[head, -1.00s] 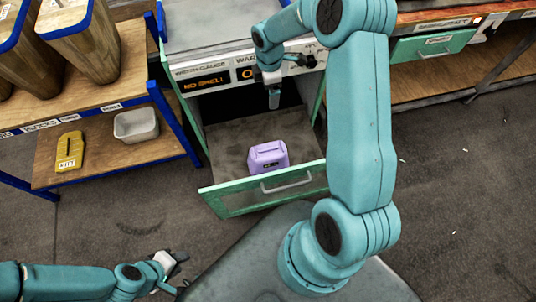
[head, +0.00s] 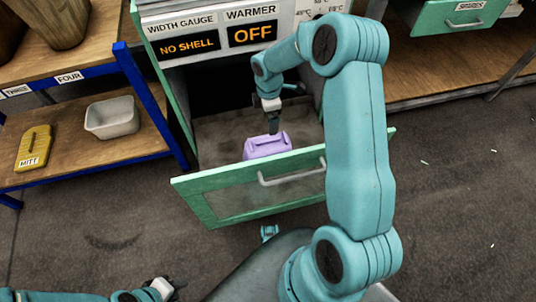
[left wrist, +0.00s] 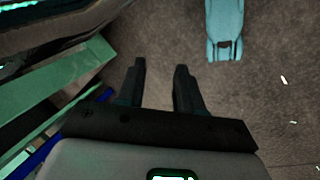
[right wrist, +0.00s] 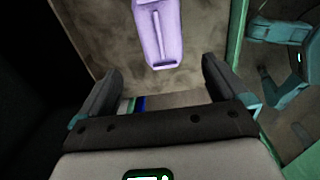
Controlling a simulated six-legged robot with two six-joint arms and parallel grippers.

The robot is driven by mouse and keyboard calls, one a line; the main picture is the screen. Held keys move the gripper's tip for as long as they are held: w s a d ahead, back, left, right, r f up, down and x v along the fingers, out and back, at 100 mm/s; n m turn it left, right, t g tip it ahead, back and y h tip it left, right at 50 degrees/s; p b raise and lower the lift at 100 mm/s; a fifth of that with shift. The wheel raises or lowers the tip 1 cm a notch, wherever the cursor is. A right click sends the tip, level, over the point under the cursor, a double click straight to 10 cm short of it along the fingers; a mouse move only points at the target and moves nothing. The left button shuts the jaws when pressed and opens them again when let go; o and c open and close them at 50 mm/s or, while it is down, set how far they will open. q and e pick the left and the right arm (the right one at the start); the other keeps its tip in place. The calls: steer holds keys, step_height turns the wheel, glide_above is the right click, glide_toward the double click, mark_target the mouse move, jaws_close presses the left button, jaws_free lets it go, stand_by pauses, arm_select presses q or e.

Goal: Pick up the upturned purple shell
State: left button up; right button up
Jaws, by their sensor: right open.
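The purple shell (head: 267,145) sits inside the open green-fronted drawer (head: 232,192), partly hidden behind the drawer front. In the right wrist view the shell (right wrist: 158,35) lies beyond the fingertips, with a long raised strip along its face. My right gripper (head: 273,127) hangs over the drawer just above and behind the shell, not around it. Its fingers (right wrist: 160,78) are wide apart and empty. My left gripper (head: 176,288) is low at the bottom left of the head view, away from the drawer. Its fingers (left wrist: 159,68) are apart with only floor between them.
Above the drawer, displays read NO SHELL (head: 188,46) and OFF (head: 252,35). A blue-framed shelf at left holds a yellow mitt (head: 34,147) and a grey tin (head: 112,118). A closed green SPARES drawer (head: 462,15) is at upper right.

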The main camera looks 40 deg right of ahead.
step_height(320, 180, down, 10)
steer(key=b, duration=0.2)
steer(key=shift+r+b, duration=0.2)
steer(key=shift+b, duration=0.2)
step_height(320, 180, down, 5)
steer(key=b, duration=0.2)
steer(key=shift+d+f+b, duration=0.15)
steer(key=shift+f+b, duration=0.05)
steer(key=shift+b, duration=0.2)
steer(key=shift+r, duration=0.1)
steer(key=c, duration=1.3)
steer(key=shift+r, duration=0.15)
